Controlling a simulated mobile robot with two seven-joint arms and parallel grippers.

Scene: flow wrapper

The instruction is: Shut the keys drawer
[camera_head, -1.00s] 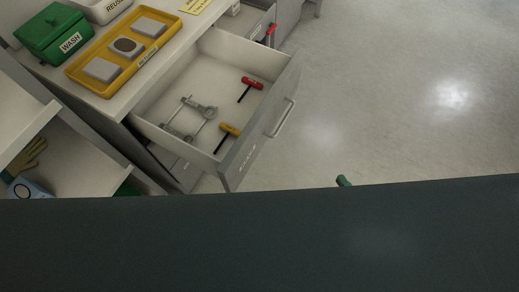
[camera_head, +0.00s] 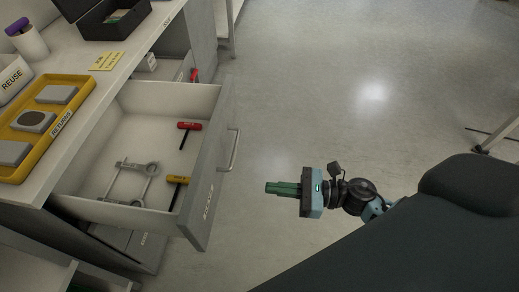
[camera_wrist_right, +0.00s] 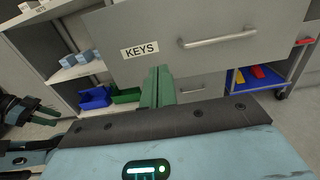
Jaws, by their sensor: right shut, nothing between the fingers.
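The keys drawer (camera_head: 190,215) is pulled well out from the cabinet in the head view. Its front has a bar handle (camera_head: 234,150). The wrist view shows the drawer front (camera_wrist_right: 155,25) with its KEYS label (camera_wrist_right: 140,50) and handle (camera_wrist_right: 218,40). My right gripper (camera_head: 268,187) is shut and empty, with green fingers pointing at the drawer front. In the head view a gap of floor shows between fingertips and front. In the wrist view the fingertips (camera_wrist_right: 158,72) appear just below the label. My left gripper (camera_wrist_right: 42,112) shows at the wrist view's left edge; its opening is unclear.
The drawer holds a red-handled key (camera_head: 189,126), a yellow-handled key (camera_head: 177,181) and wrenches (camera_head: 138,168). A yellow tray (camera_head: 62,125) stands on the counter. A blue cart (camera_wrist_right: 262,82) stands right in the wrist view. Floor right of the drawer is clear.

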